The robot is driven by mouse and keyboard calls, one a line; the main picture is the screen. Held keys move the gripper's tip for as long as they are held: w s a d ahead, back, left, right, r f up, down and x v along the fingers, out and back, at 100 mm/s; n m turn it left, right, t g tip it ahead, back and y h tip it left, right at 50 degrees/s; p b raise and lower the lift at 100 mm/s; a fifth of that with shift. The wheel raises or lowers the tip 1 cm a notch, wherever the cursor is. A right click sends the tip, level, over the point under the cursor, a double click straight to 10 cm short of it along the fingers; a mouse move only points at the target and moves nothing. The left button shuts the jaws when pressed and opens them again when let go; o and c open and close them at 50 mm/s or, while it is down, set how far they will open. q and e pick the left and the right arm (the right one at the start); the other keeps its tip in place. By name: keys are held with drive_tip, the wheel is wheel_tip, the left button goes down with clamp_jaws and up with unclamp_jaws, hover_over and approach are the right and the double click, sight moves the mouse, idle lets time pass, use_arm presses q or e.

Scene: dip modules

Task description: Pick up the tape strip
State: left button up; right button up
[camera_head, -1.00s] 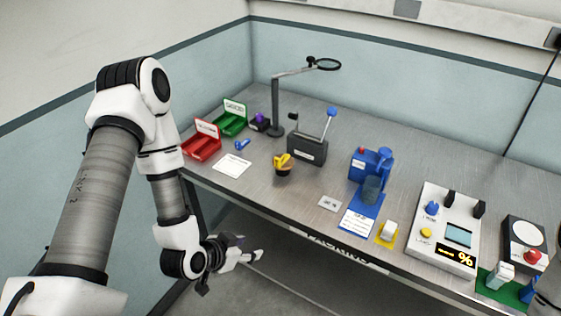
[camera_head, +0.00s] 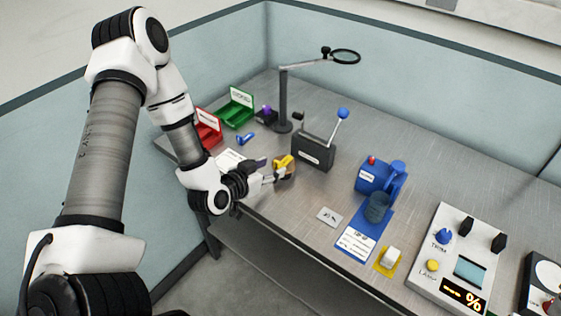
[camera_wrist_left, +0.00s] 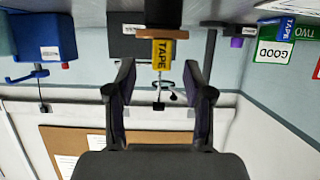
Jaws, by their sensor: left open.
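The tape strip (camera_head: 284,160) is a yellow piece on a small dark and orange-brown holder near the bench's front left. In the left wrist view, which looks upside down, the yellow strip (camera_wrist_left: 162,55) bears the word TAPE and shows between the fingertips. My left gripper (camera_head: 273,178) is beside the holder, its fingers pointing at it. In the wrist view my left gripper (camera_wrist_left: 162,72) is open, with a finger on each side of the strip; I cannot tell whether either touches it. My right gripper is out of view.
A black box with a blue-knobbed lever (camera_head: 313,153) stands just behind the holder. A magnifier stand (camera_head: 283,100) and red (camera_head: 208,130) and green (camera_head: 238,108) bins are farther back left. A blue device (camera_head: 375,176) stands to the right. Bare bench lies between.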

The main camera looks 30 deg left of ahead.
sight(276, 164)
use_arm(q)
drive_tip(key=x, duration=0.4)
drive_tip(key=shift+w+f, duration=0.2)
drive_tip(key=shift+w, duration=0.05)
drive_tip(key=shift+s+a+r, duration=0.1)
drive_tip(key=shift+s+r, duration=0.05)
drive_tip(key=shift+s, duration=0.15)
drive_tip(key=shift+c, duration=0.3)
drive_tip(key=shift+s, duration=0.1)
drive_tip(key=c, duration=0.6)
drive_tip(key=shift+c, duration=1.4)
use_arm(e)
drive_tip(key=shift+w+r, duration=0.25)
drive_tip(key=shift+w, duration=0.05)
